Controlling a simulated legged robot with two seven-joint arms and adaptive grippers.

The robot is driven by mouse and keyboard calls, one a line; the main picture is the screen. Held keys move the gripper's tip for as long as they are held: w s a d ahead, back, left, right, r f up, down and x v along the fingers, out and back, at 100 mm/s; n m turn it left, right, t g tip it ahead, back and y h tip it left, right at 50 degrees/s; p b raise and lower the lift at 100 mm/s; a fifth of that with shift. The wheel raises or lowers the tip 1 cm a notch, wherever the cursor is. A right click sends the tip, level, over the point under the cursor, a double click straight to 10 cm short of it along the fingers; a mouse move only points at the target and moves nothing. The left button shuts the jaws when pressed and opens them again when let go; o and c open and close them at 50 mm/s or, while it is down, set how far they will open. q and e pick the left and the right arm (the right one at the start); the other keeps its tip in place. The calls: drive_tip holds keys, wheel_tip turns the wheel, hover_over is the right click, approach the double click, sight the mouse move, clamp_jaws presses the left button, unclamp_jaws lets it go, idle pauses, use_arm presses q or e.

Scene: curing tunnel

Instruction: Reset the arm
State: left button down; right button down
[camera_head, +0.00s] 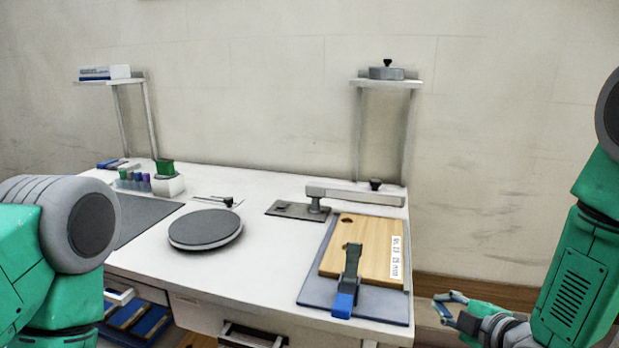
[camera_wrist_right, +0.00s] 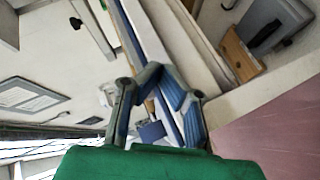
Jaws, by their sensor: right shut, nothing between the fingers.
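My right gripper (camera_head: 452,308) is empty, with its fingers shut, to the right of the table's front right corner. It is apart from the table and everything on it. In the right wrist view its blue-padded fingers (camera_wrist_right: 158,100) show above the green housing, with nothing held between them. My right arm, green and grey, comes in from the right edge of the head view. My left arm shows at the left edge of the head view, with its green and grey links. My left gripper is out of the picture.
The white table (camera_head: 270,262) carries a round grey turntable (camera_head: 206,228), a wooden board (camera_head: 338,232) on a blue-grey mat (camera_head: 314,292), a blue-tipped tool (camera_head: 348,283) and a metal clamp stand (camera_head: 352,195). Small bottles (camera_head: 133,180) stand at the back left. Drawers (camera_head: 135,310) are open below.

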drive_tip(key=s+d+f+m+g+h, duration=0.15)
drive_tip(key=s+f+m+g, duration=0.35)
drive_tip(key=s+f, duration=0.5)
drive_tip(key=s+d+f+m+g+h, duration=0.15)
drive_tip(key=s+f+m+g, duration=0.35)
drive_tip(key=s+f, duration=0.6)
drive_tip(key=s+m+g+h, duration=0.1)
drive_tip(key=s+m, duration=0.5)
drive_tip(key=s, duration=0.7)
drive_tip(key=shift+s+a+g+h, duration=0.35)
drive_tip(key=shift+g+h, duration=0.05)
drive_tip(key=shift+g, duration=0.4)
drive_tip(key=shift+d+f, duration=0.1)
drive_tip(key=shift+d, duration=0.25)
drive_tip(key=shift+a, duration=0.25)
drive_tip(key=shift+d, duration=0.15)
